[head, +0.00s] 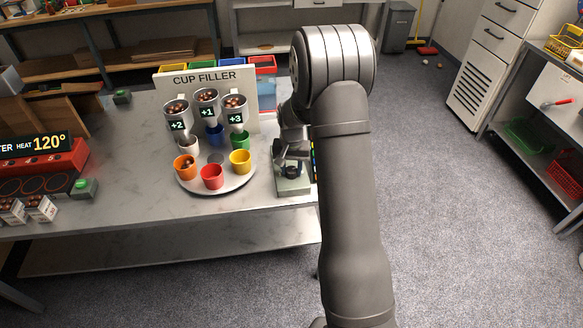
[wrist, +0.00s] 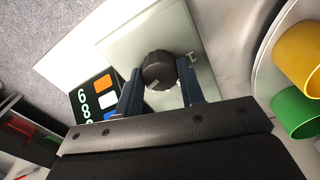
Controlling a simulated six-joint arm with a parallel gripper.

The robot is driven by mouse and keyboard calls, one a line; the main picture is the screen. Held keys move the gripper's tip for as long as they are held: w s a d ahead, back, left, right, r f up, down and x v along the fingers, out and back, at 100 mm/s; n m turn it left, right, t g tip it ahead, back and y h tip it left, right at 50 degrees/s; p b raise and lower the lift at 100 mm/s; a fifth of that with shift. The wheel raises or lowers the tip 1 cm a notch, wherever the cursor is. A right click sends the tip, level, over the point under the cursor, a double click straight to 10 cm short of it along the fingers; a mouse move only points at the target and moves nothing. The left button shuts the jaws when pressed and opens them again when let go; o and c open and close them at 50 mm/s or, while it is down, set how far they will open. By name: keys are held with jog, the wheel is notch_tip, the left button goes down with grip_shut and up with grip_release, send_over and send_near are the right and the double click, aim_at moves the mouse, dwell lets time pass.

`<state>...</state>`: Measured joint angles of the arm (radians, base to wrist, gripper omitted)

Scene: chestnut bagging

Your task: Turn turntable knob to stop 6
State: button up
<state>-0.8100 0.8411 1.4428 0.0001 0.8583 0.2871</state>
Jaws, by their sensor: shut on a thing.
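The turntable knob (wrist: 159,70) is dark and round, on a pale green base plate (wrist: 118,40) in the wrist view. My gripper (wrist: 159,84) has its two blue fingers on either side of the knob and is shut on it. In the head view the base (head: 292,186) stands at the right of the turntable, and my arm hides most of the knob. The round turntable (head: 212,188) carries orange, red, yellow, green, blue and white cups. Which stop the knob points to cannot be read.
The cup filler (head: 208,78) stands behind the turntable with three chestnut hoppers marked +2, +1 and +3. A black display (wrist: 95,98) with coloured squares and digits lies beside the knob base. Bare tabletop (head: 128,200) lies between.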

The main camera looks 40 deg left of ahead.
aim_at(292, 169)
jog(key=o, duration=1)
jog(key=shift+r, duration=0.15)
notch_tip(292, 169, up, 17)
notch_tip(292, 169, down, 17)
jog(key=shift+f, duration=0.2)
dwell(0.6)
